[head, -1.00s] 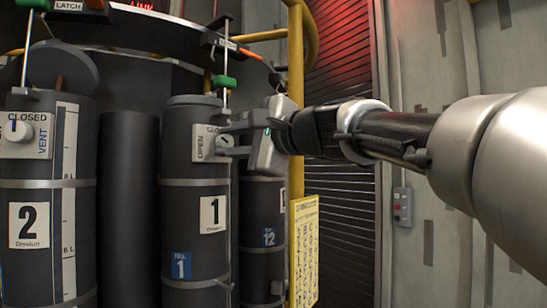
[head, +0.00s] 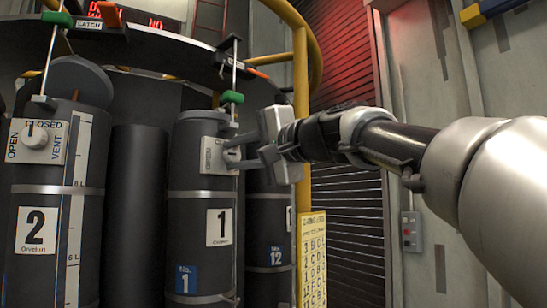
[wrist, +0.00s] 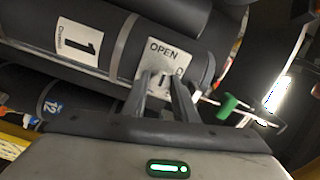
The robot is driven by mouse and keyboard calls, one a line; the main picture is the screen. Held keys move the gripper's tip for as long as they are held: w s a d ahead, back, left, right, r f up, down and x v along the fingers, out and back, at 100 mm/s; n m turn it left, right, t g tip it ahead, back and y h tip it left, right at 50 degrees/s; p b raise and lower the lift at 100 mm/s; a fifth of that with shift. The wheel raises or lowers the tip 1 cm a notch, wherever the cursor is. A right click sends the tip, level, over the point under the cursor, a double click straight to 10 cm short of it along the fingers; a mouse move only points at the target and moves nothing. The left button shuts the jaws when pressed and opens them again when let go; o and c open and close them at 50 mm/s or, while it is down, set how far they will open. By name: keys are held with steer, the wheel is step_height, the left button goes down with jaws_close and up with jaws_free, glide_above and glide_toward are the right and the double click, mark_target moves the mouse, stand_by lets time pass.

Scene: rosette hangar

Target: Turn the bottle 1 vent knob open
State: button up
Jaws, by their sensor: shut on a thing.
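Bottle 1 (head: 203,215) is a dark upright cylinder with a white "1" label, and it also shows in the wrist view (wrist: 107,30). Its vent plate (head: 212,157) is pale; the wrist view shows the plate with the word OPEN (wrist: 165,50). My gripper (head: 232,158) reaches in from the right. In the wrist view its two fingers (wrist: 168,80) are closed around the bottle 1 vent knob (wrist: 163,82) in front of the plate. The fingers hide most of the knob, so its pointer angle cannot be read clearly.
Bottle 2 (head: 38,205) stands at left, its knob (head: 36,136) on a plate marked OPEN, CLOSED and VENT. Bottle 12 (head: 268,235) is behind bottle 1 at right. A green-handled rod (head: 232,97) rises above bottle 1. A yellow post (head: 301,120) stands close behind my gripper.

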steer(key=o, duration=1.1)
steer(key=shift+c, duration=0.2)
steer(key=b+v, duration=0.1)
steer(key=v, duration=1.6)
steer(key=shift+s+d, duration=0.2)
